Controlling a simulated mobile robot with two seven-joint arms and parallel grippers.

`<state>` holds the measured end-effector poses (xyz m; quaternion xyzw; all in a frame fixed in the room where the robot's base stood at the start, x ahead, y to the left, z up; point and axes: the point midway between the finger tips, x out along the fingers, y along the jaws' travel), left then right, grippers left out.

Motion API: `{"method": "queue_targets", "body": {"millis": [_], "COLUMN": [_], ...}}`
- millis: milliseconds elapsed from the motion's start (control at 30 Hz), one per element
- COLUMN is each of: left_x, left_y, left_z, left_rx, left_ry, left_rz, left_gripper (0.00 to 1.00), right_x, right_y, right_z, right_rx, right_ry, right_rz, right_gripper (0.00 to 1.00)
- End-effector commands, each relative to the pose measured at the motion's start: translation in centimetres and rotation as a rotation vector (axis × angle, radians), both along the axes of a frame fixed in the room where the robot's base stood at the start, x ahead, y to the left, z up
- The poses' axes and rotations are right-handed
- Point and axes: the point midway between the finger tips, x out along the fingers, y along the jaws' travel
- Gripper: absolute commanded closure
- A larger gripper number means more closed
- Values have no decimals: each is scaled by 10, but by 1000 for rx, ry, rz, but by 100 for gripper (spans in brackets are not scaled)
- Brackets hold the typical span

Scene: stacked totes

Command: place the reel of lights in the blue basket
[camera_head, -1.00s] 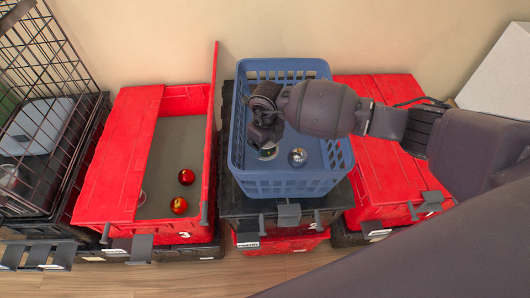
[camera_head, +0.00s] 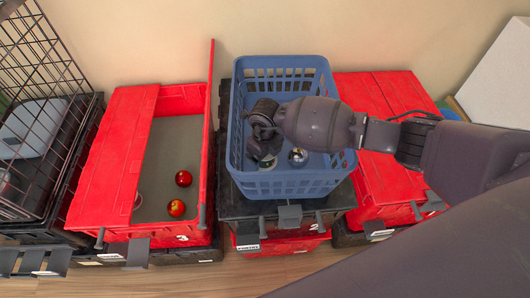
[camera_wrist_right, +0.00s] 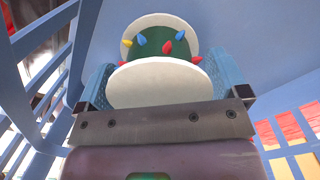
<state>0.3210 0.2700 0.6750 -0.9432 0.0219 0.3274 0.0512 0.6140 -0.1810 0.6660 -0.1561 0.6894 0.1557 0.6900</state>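The reel of lights (camera_wrist_right: 165,83) has white round ends, a green middle and red, blue and yellow bulbs. In the wrist view it sits between the two fingers of my right gripper (camera_wrist_right: 165,85), which press close to the edges of its near white end. In the head view my right gripper (camera_head: 264,148) is down inside the blue basket (camera_head: 290,186), and the reel (camera_head: 267,162) shows partly below it. Whether the reel touches the basket floor is hard to tell. My left gripper is not in view.
A shiny silver ball (camera_head: 298,155) lies in the basket, right of the reel. The basket stands on a dark tote lid (camera_head: 240,207). A red tote (camera_head: 385,185) stands right.

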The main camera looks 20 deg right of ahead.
Motion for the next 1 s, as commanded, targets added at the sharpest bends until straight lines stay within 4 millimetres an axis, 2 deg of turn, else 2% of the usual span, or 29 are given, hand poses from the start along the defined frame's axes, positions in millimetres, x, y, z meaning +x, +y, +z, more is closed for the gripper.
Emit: {"method": "queue_targets", "body": {"millis": [267,367,467,700,1000], "left_x": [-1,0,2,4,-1], "left_y": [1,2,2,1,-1], "left_z": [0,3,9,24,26], "left_rx": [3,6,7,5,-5], "left_ry": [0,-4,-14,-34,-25], "left_rz": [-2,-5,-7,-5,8], "left_gripper": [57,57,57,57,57], "right_x": [0,1,1,2,1], "right_y": [0,0,-1,0,0], "right_z": [1,7,20,68,112], "right_rx": [0,0,-1,-1,-1], "right_ry": [0,-1,-5,-10,-4], "right_rz": [0,0,-1,1,0], "right_gripper": [0,0,0,0,0]}}
